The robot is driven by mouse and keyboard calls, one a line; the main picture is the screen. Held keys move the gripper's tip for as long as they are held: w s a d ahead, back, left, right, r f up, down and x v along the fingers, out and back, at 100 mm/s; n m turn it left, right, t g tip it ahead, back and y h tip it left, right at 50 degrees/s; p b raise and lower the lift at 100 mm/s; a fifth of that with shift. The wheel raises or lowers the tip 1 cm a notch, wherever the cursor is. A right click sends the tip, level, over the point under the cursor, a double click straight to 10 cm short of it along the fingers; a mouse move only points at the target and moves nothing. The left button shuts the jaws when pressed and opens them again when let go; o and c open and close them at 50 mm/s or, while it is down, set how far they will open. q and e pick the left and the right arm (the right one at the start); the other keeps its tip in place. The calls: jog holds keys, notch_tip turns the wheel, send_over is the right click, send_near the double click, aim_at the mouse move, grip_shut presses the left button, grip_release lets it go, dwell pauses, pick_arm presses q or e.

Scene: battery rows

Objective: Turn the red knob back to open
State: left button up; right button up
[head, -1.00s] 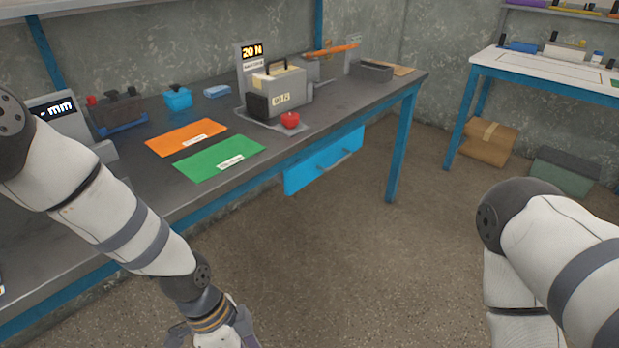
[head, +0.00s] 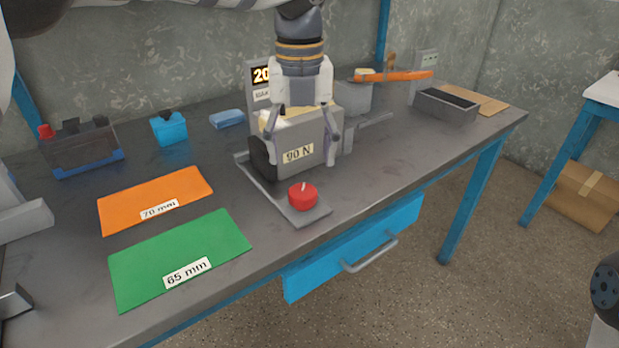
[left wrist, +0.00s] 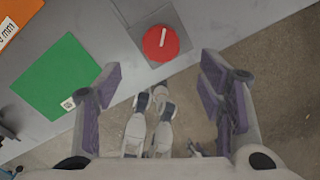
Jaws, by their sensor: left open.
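The red knob (head: 302,196) is round, with a white line on top, and sits on a grey plate (head: 311,214) at the bench's front edge. In the left wrist view the knob (left wrist: 161,42) shows beyond the fingertips, its white line nearly upright in the picture with a slight tilt. My left gripper (head: 300,152) points down, open and empty, in front of the grey box labelled 90 N (head: 326,127). It is apart from the knob. In the left wrist view its fingers (left wrist: 161,80) stand wide apart. My right gripper is out of view.
Orange (head: 150,195) and green (head: 170,245) mats lie to the left. A blue drawer (head: 345,255) hangs under the bench. A dark tray (head: 445,107) stands at the right.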

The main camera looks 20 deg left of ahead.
aim_at(303, 191)
pick_arm(q)
notch_tip(303, 191, down, 8)
jog(key=shift+w+f, duration=0.1)
jog(key=c, duration=1.1)
